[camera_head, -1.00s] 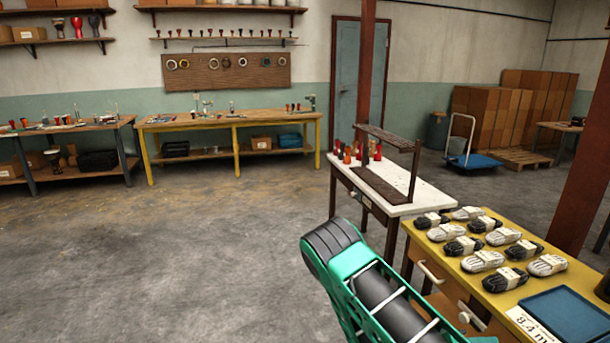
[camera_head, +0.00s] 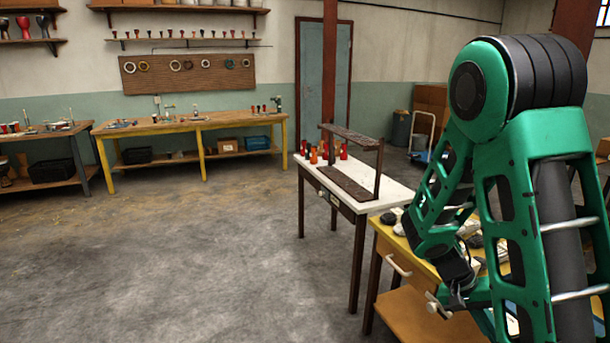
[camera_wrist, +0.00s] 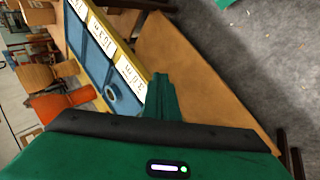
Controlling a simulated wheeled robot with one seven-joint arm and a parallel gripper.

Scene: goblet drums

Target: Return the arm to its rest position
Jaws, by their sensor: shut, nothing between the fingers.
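My arm (camera_head: 520,130) fills the right of the head view, its green elbow raised high and its forearm folded downward beside the yellow table (camera_head: 398,238). In the wrist view my gripper (camera_wrist: 160,82) shows as narrow green fingers held together, with nothing between them. It appears beside the yellow table's edge and over a brown wooden shelf board (camera_wrist: 205,85); I cannot tell the height gap. Blue trays (camera_wrist: 92,55) with white labels lie at upper left of the wrist view, one with a ring-shaped thing (camera_wrist: 109,93) in it.
A white-topped table (camera_head: 382,190) with a dark rack and several red and orange goblet pieces (camera_head: 325,152) stands left of the yellow table. The concrete floor (camera_head: 190,260) at left is open. A yellow-legged workbench (camera_head: 190,122) stands at the back wall.

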